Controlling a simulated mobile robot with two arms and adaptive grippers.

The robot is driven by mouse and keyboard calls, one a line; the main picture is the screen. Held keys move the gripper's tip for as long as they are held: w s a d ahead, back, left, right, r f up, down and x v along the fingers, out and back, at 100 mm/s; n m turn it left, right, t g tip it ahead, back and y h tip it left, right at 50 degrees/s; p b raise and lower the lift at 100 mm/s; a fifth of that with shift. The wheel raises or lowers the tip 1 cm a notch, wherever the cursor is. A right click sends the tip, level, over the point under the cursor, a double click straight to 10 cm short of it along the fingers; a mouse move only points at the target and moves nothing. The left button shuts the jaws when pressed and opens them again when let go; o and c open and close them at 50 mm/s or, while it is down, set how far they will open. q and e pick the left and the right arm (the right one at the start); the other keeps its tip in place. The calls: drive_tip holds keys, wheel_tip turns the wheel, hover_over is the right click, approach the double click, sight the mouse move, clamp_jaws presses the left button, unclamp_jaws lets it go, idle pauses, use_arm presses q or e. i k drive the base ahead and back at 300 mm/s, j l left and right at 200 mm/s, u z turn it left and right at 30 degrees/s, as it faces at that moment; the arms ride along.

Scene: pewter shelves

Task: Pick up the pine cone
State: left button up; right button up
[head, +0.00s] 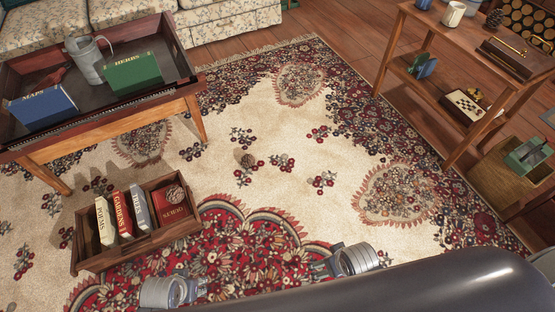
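A similar dark, scaly thing (494,18) stands on the top of the wooden shelf at the upper right. My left gripper (197,287) is low in the view, below the book crate and well apart from both. My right gripper (321,268) is to its right, over the red part of the rug. Both are small and partly hidden, so I cannot tell their finger opening.
A wooden crate of books (150,246) sits on the rug at left. A tray table (105,98) with books and a pitcher stands behind it. A shelf unit (433,33) stands at right, a floral sofa (225,20) at the back. The rug's middle is mostly free.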

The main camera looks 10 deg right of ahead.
sight(248, 160)
drive_tip(key=i+l, duration=0.15)
drive_tip(key=i, duration=0.25)
drive_tip(key=i+l, duration=0.1)
drive_tip(key=i, duration=0.25)
drive_tip(key=i+l, duration=0.15)
drive_tip(key=i, duration=0.25)
